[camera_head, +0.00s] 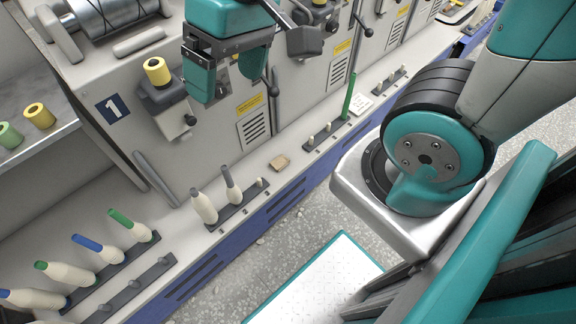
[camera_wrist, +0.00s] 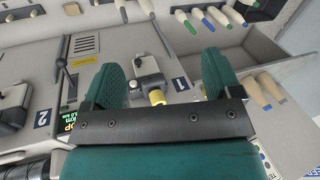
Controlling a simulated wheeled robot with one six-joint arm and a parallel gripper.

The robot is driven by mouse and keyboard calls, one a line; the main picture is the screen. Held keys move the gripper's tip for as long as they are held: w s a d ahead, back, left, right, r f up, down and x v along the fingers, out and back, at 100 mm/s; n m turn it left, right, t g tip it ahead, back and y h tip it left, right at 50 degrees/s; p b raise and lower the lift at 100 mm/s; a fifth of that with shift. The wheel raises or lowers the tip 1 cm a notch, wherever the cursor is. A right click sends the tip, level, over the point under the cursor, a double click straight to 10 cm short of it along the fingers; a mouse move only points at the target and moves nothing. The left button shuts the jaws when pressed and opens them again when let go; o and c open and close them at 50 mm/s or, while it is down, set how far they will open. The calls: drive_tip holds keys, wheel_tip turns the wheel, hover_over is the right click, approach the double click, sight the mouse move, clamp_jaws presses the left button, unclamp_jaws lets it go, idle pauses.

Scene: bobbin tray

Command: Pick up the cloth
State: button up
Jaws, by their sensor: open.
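A small tan folded piece, which looks like the cloth (camera_head: 279,162), lies flat on the machine's light ledge in the head view, right of two grey-tipped bobbins. A tan patch at the top edge of the wrist view (camera_wrist: 72,8) looks like the same piece. My gripper (camera_head: 226,80) is open and empty, in front of the machine's upright face, above and left of the cloth and well apart from it. In the wrist view its two teal fingers (camera_wrist: 162,80) are spread, with a machine unit and a yellow bobbin seen between them.
Grey-tipped bobbins (camera_head: 204,206) stand in a dark rack left of the cloth. More bobbins with green and blue tips (camera_head: 93,247) stand further left. A tall green rod (camera_head: 348,97) and a white card (camera_head: 360,104) are to the right. The ledge around the cloth is clear.

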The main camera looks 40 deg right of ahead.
drive_tip(key=w+d+f+m+h+b, duration=0.1)
drive_tip(key=w+d+f+m+b, duration=0.2)
drive_tip(key=f, duration=0.4)
drive_tip(key=w+d+f+m+b, duration=0.1)
drive_tip(key=w+f+m+b, duration=0.25)
drive_tip(key=f, duration=0.35)
drive_tip(key=m+h+b, duration=0.4)
drive_tip(key=m+b, duration=1)
drive_tip(key=b, duration=0.3)
approach(280, 161)
drive_tip(key=f+b, duration=0.2)
drive_tip(key=b, duration=0.1)
drive_tip(key=f+b, duration=0.2)
drive_tip(key=shift+w+a, duration=0.2)
drive_tip(key=shift+w, duration=0.1)
drive_tip(key=f+b, duration=0.1)
drive_tip(key=f, duration=0.2)
drive_tip(key=d+f+b, duration=0.1)
drive_tip(key=f+b, duration=0.1)
drive_tip(key=shift+s+d+f, duration=0.1)
drive_tip(key=shift+d+f, duration=0.1)
drive_tip(key=shift+f, duration=0.2)
drive_tip(key=shift+r, duration=0.1)
drive_tip(key=c, duration=1)
